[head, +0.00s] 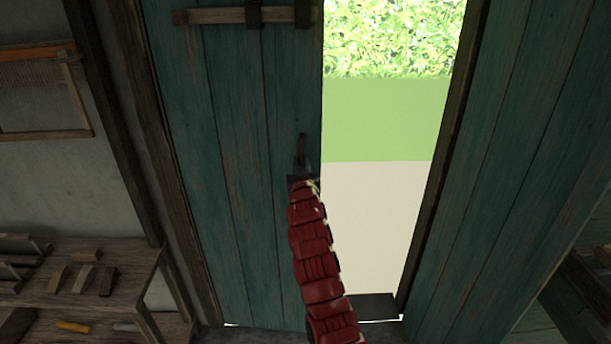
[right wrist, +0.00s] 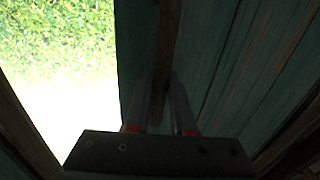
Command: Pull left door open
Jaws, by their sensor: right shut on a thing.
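The left door (head: 225,160) is made of teal vertical planks and fills the left middle of the head view. Its upright dark handle (head: 301,150) is near its right edge. My right gripper (head: 303,178) is at this handle, at the end of my red arm. In the right wrist view its two fingers (right wrist: 162,95) stand on either side of the handle's brown bar (right wrist: 167,45), shut on it. The fingertips are dark and partly hidden. My left gripper is not in view.
The teal right door (head: 510,170) stands to the right, with a bright gap (head: 375,210) to the outdoors between the doors. A wooden bar (head: 215,15) crosses the left door's top. A wooden bench (head: 140,270) with small blocks stands at lower left.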

